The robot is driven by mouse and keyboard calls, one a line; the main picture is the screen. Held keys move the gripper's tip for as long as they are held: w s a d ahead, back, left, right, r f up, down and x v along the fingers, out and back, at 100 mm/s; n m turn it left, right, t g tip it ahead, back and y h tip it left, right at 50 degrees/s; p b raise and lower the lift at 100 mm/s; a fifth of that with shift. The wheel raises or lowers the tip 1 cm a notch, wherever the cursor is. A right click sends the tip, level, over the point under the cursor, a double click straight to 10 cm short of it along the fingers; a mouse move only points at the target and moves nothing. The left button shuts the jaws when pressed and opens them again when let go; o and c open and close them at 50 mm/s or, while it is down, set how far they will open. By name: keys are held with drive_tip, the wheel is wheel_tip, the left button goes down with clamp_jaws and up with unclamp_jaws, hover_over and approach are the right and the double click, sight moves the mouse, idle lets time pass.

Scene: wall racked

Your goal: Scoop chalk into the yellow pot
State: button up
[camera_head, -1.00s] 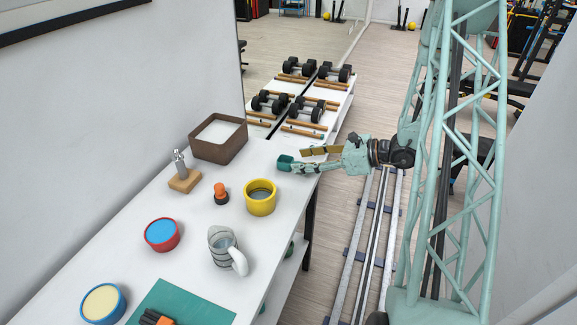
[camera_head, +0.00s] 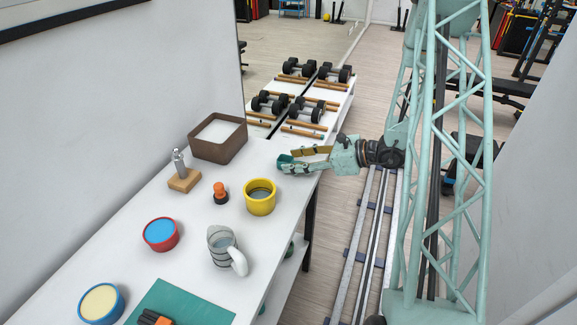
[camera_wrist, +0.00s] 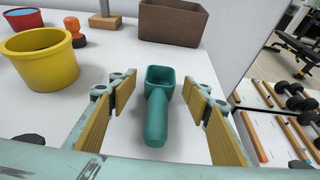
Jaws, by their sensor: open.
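A teal scoop (camera_wrist: 158,115) lies on the white table, its handle toward me, between the two fingers of my gripper (camera_wrist: 160,118) in the wrist view. The fingers are open, with a gap on each side of the handle. In the head view my gripper (camera_head: 308,161) is at the table's right edge, and the scoop (camera_head: 285,159) shows at its tip. The yellow pot (camera_head: 260,197) stands nearer on the table; it also shows at left in the wrist view (camera_wrist: 40,66). A brown box (camera_head: 217,148) with white contents stands at the back by the wall.
An orange-topped item (camera_head: 221,192), a bottle on a wooden block (camera_head: 184,179), a red bowl with blue contents (camera_head: 161,235), a jug (camera_head: 224,250), a blue bowl (camera_head: 102,303) and a teal mat (camera_head: 182,304) occupy the table (camera_head: 128,251). Dumbbells (camera_head: 290,107) lie beyond.

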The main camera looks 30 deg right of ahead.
drive_tip(key=shift+x, duration=0.9)
drive_tip(key=shift+c, duration=0.7)
drive_tip(key=c, duration=0.8)
